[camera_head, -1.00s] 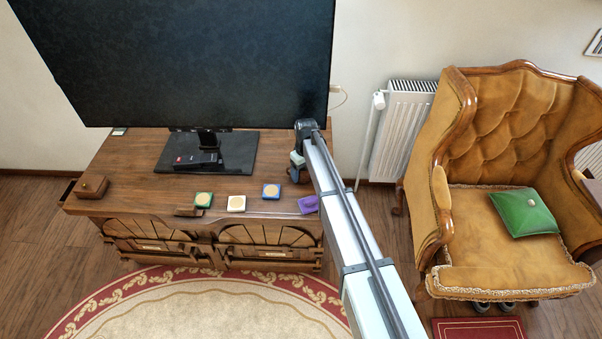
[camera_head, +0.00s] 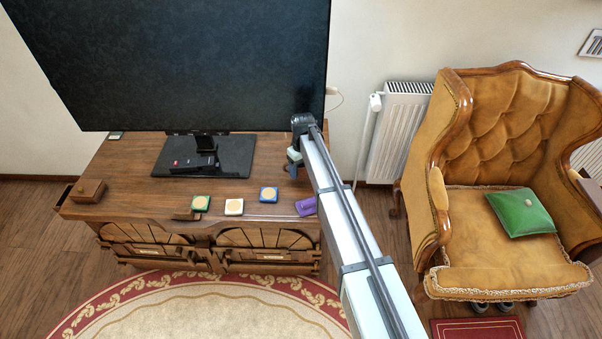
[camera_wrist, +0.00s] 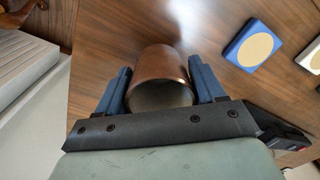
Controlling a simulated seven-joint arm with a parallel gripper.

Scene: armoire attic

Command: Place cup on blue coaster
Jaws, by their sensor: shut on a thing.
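My gripper (camera_wrist: 161,85) is shut on a brown cup (camera_wrist: 160,66), with one blue finger on each side of it. The cup's open mouth faces the wrist camera. In the head view my gripper (camera_head: 293,165) is at the right end of the wooden cabinet top, and the cup cannot be made out there. The blue coaster (camera_head: 269,194), with a pale round centre, lies near the cabinet's front edge, to the left of and nearer than my gripper. In the wrist view the blue coaster (camera_wrist: 255,46) is at upper right, apart from the cup.
A large screen (camera_head: 180,65) stands behind, with a small wooden box (camera_head: 88,190) at left.

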